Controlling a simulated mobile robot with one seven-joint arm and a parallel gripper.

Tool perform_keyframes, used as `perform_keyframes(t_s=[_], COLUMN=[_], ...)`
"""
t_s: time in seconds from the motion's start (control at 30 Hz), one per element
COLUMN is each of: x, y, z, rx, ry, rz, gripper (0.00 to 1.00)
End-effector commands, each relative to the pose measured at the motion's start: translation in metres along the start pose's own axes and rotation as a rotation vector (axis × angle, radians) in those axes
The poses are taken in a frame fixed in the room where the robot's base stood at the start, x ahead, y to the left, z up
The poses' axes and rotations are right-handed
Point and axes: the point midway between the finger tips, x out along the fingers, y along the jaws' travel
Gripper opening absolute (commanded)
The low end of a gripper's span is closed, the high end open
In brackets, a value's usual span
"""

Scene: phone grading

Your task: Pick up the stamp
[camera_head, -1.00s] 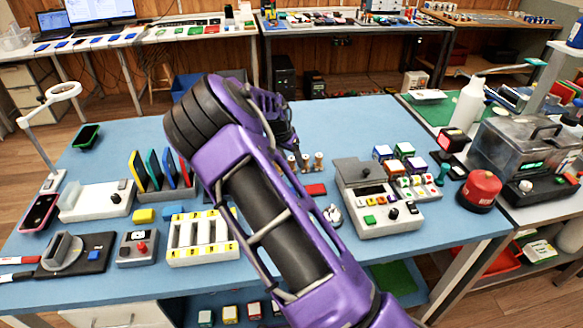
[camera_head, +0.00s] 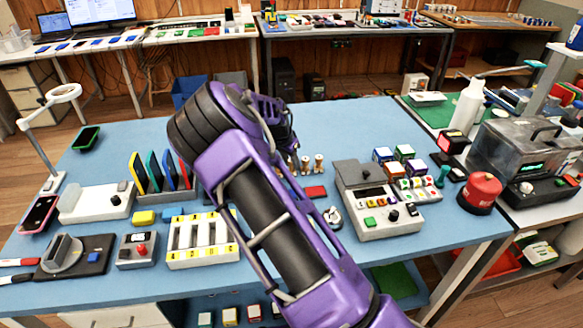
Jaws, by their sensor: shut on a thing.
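Several small wooden-handled stamps (camera_head: 306,164) stand upright in a row on the blue table, right of my purple arm. My gripper (camera_head: 288,148) is mostly hidden behind my own arm; only its dark lower part shows, at the left end of this row. It is shut on a stamp there, but the fingertips and the grip itself are covered. I cannot tell whether that stamp is clear of the table.
A grey keypad device (camera_head: 375,205) and colored cubes (camera_head: 404,153) stand to the right, with a red canister (camera_head: 481,190). A white slotted tray (camera_head: 201,238) and upright colored panels (camera_head: 160,173) lie left of my arm. The table's back is clear.

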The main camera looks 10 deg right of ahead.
Motion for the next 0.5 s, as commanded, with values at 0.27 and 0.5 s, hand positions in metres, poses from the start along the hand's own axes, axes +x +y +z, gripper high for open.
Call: perform_keyframes(t_s=[0.27, 0.5], x=[-0.021, -0.066], y=[-0.001, -0.001], z=[-0.009, -0.028], rx=[0.002, 0.002], ry=[0.001, 0.001], rz=[-0.003, -0.004], gripper=[0.00, 0.00])
